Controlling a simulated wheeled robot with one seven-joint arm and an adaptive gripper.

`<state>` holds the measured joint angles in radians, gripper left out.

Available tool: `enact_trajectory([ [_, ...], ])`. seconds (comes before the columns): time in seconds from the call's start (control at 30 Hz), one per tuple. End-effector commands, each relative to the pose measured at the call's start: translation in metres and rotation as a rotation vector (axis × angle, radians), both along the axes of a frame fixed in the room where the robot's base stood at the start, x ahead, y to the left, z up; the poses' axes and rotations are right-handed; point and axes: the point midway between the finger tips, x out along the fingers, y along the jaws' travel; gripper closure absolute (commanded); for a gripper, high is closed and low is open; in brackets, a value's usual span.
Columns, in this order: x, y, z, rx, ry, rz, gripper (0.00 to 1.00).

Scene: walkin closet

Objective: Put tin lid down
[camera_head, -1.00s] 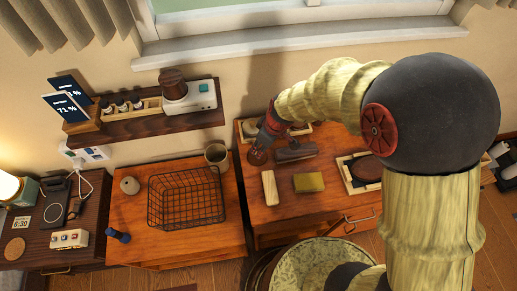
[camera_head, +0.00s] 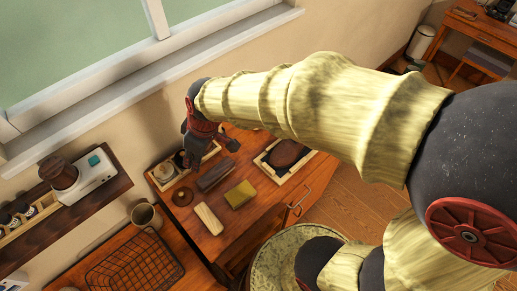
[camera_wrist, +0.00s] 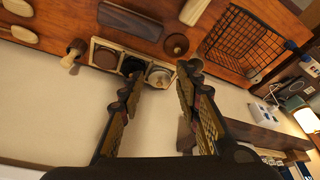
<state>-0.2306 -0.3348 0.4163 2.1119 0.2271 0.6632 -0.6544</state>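The tin lid, a small dark brown disc (camera_head: 182,196), lies flat on the wooden desk, just in front of a small tray. It also shows in the wrist view (camera_wrist: 176,45), with nothing holding it. My gripper (camera_head: 209,152) is above the back of the desk, apart from the lid. In the wrist view my gripper (camera_wrist: 161,74) has its two fingers spread, with nothing between them. The light wooden tray (camera_wrist: 93,52) holds round tins, one pale (camera_wrist: 161,76), one brown (camera_wrist: 104,58) and a dark one partly hidden by a finger.
A dark block (camera_head: 216,175), a pale block (camera_head: 208,219) and a yellow block (camera_head: 240,194) lie near the lid. A framed tray with a dark pad (camera_head: 285,155) is further right. A wire basket (camera_head: 133,268) and a mug (camera_head: 145,214) stand at left.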

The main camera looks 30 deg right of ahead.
Motion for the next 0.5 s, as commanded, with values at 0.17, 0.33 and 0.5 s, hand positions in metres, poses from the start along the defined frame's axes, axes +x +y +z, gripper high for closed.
enact_trajectory([
  [0.17,-0.053,-0.066,0.073,0.030,-0.068,-0.306,0.67],
  [0.33,-0.105,-0.110,0.106,0.054,-0.119,-0.556,0.67],
  [0.5,-0.133,-0.130,0.115,0.071,-0.147,-0.694,0.67],
])
